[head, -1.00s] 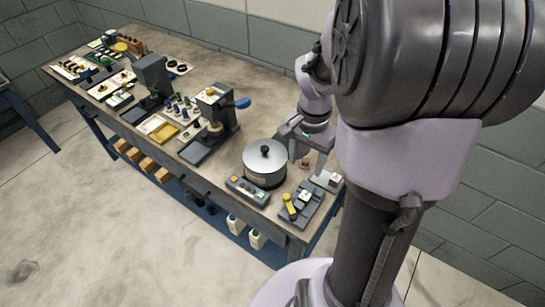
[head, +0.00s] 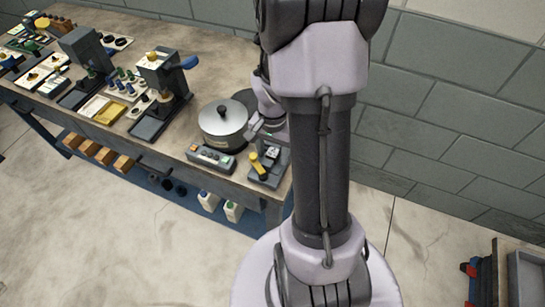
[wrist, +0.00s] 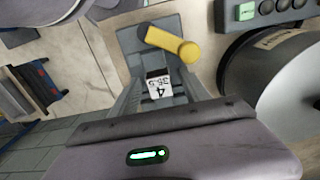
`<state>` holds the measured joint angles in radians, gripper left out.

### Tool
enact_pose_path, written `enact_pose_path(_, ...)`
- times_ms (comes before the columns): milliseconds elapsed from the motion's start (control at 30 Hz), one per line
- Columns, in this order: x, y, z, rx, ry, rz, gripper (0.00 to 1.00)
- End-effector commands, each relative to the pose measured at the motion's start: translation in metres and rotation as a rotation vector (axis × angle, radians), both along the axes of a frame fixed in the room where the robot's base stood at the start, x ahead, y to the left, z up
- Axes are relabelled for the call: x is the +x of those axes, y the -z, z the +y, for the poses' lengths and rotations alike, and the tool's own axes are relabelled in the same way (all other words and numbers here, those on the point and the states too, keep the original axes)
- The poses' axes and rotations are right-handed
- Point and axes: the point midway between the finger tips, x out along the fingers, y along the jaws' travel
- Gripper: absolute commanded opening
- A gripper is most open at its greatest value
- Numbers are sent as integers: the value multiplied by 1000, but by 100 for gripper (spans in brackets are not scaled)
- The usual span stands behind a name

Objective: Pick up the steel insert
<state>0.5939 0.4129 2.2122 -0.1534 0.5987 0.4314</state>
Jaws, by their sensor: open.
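The steel insert (wrist: 157,83) appears as a small pale block with black figures on its face in the wrist view. It is at the grey fixture (wrist: 140,40), beside the fixture's yellow handle (wrist: 172,44). My gripper (wrist: 158,76) is open, with one finger on each side of the block; I cannot tell whether they touch it. In the head view, the fixture (head: 267,176) with its yellow handle (head: 256,163) is at the bench's near right end. My gripper (head: 270,137) is partly hidden there behind my arm, and the block is too small to make out well.
A round lidded pot (head: 222,124) and a grey button box (head: 211,158) stand left of the fixture on the bench (head: 192,100). Presses and small trays fill the bench further left. A cart (head: 512,278) stands at the far right. The floor between is open.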

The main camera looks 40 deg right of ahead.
Motion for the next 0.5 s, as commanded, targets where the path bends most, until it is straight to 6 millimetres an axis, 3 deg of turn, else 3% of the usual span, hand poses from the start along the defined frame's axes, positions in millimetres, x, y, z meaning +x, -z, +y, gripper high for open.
enact_pose_path(67, 0, -1, 0, 0, 0, 0, 51)
enact_pose_path(300, 0, -1, 0, 0, 0, 0, 4)
enact_pose_path(500, 0, -1, 0, 0, 0, 0, 0)
